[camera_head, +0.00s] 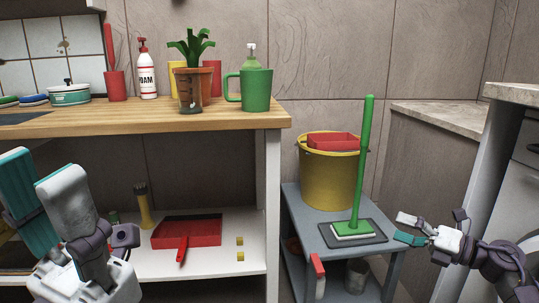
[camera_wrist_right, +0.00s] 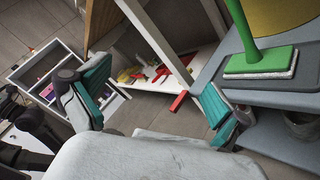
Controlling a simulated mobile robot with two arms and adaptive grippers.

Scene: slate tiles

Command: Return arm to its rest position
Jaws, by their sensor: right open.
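My right gripper (camera_head: 404,228) is at the lower right of the head view, beside the grey stand (camera_head: 293,204) and just right of the dark mat. Its teal-padded fingers are spread and empty, and they frame the right wrist view (camera_wrist_right: 152,104). A green squeegee-like mop (camera_head: 362,165) stands upright on the mat, apart from my right gripper. Its green head (camera_wrist_right: 260,62) shows in the wrist view. My left gripper (camera_head: 38,185) is raised at the lower left of the head view, in front of the wooden counter, with its fingers apart and nothing between them.
A yellow bucket (camera_head: 328,182) holding a red tub (camera_head: 334,141) stands on the grey stand. A red dustpan (camera_head: 187,231) lies on the white lower shelf (camera_head: 230,268). The counter (camera_head: 240,122) carries a plant, green mug and bottles. A stone-topped cabinet (camera_head: 450,116) bounds the right.

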